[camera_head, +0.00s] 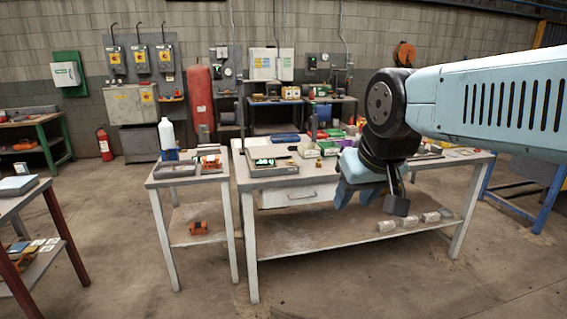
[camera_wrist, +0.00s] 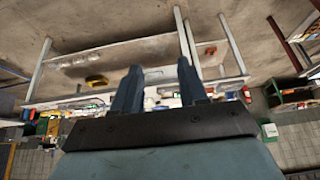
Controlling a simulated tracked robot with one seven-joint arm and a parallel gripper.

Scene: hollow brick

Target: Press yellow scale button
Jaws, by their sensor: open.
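A flat scale (camera_head: 285,168) with a lit green display sits at the left end of the main workbench (camera_head: 250,183). Its buttons are too small to make out, so I cannot tell where the yellow one is. My gripper (camera_head: 370,198) is open and empty. It hangs in front of the workbench, right of the scale and well apart from it. In the wrist view, both fingers of my gripper (camera_wrist: 158,75) are spread with nothing between them. That view shows the benches upside down, and the scale cannot be made out in it.
A small side table (camera_head: 190,180) with a white bottle (camera_head: 167,135) stands left of the workbench. Tools and small boxes crowd the benchtop right of the scale. Several pale blocks (camera_head: 408,221) lie on the lower shelf. The floor in front is clear.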

